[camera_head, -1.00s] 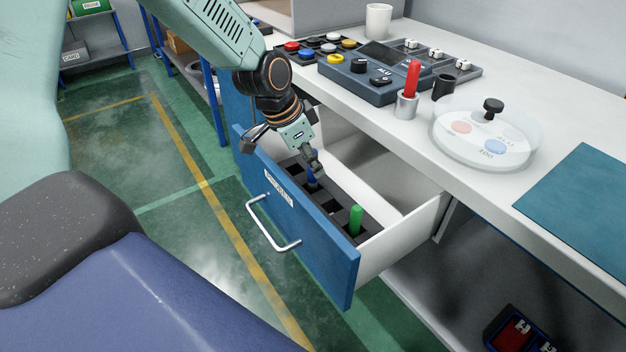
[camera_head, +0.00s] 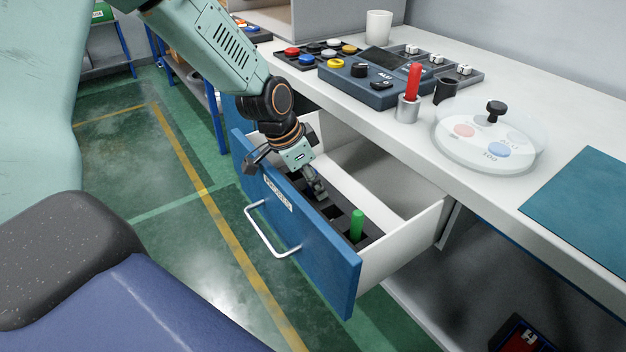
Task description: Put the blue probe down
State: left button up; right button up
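My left gripper (camera_head: 320,195) points down into the open blue drawer (camera_head: 300,245), with its fingertips at the black slotted rack (camera_head: 331,211). Its fingers hide the slot under them, and I cannot see the blue probe or whether the fingers hold it. A green probe (camera_head: 357,225) stands upright in the rack's near end, apart from the gripper. A red probe (camera_head: 413,80) stands in a metal holder (camera_head: 407,108) on the bench. My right gripper is not in view.
The white bench (camera_head: 400,140) overhangs beside the drawer. The drawer's bench-side section (camera_head: 385,190) is empty.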

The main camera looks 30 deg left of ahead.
pick_arm(q)
jog(key=shift+a, duration=0.1)
jog(key=shift+r, duration=0.2)
jog(key=shift+r+p, duration=0.3)
jog(key=shift+p, duration=0.1)
jog(key=p+v, duration=0.6)
jog(key=v, duration=0.5)
jog(key=shift+s, duration=0.2)
jog(key=shift+s+a+r, duration=0.1)
jog(key=shift+a+r, duration=0.05)
